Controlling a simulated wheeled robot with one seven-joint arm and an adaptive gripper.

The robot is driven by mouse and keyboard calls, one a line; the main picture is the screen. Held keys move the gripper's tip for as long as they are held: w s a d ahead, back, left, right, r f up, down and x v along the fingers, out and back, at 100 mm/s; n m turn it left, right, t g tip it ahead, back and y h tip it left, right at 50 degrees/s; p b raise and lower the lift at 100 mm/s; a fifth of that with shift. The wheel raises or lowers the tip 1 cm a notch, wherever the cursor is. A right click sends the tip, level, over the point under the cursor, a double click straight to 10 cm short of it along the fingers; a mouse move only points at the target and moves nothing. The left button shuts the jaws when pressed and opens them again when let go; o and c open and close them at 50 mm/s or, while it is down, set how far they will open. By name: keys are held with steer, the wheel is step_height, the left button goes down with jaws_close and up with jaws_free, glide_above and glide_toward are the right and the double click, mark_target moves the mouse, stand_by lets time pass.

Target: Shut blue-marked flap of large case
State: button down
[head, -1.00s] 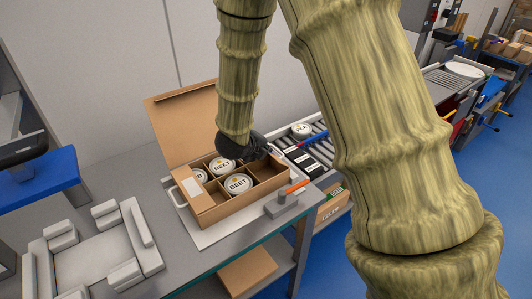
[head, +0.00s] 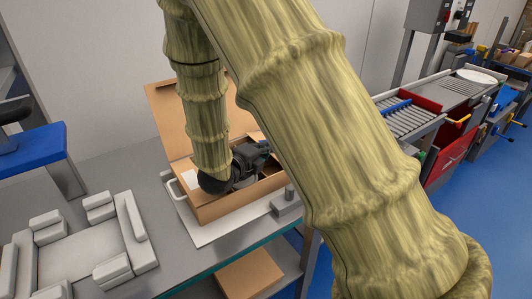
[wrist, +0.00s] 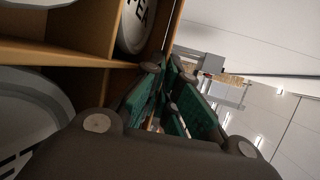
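The large case (head: 215,212) is an open brown carton with dividers on the workbench. Its tall flap (head: 165,105) stands up at the back. I see no blue mark on the parts in view. My gripper (head: 262,150) is over the right part of the case, and my arm hides much of the inside. In the wrist view my green-padded gripper fingers (wrist: 172,95) are beside the case's brown wall (wrist: 105,45). White-lidded tins (wrist: 135,25) sit in its compartments. I cannot tell how far apart the fingertips are or whether they touch the case.
The case rests on a pale board with a white handle (head: 172,190). A grey clamp block (head: 287,205) stands close at its right. A white padded fixture (head: 80,250) lies to the left. A roller conveyor (head: 410,118) is at the right; a carton (head: 248,275) sits below the bench.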

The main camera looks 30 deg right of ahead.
stand_by(0.4)
steer(key=c, duration=1.7)
jaws_free()
steer(key=shift+w, duration=0.1)
steer(key=shift+a, duration=0.1)
steer(key=shift+v, duration=4)
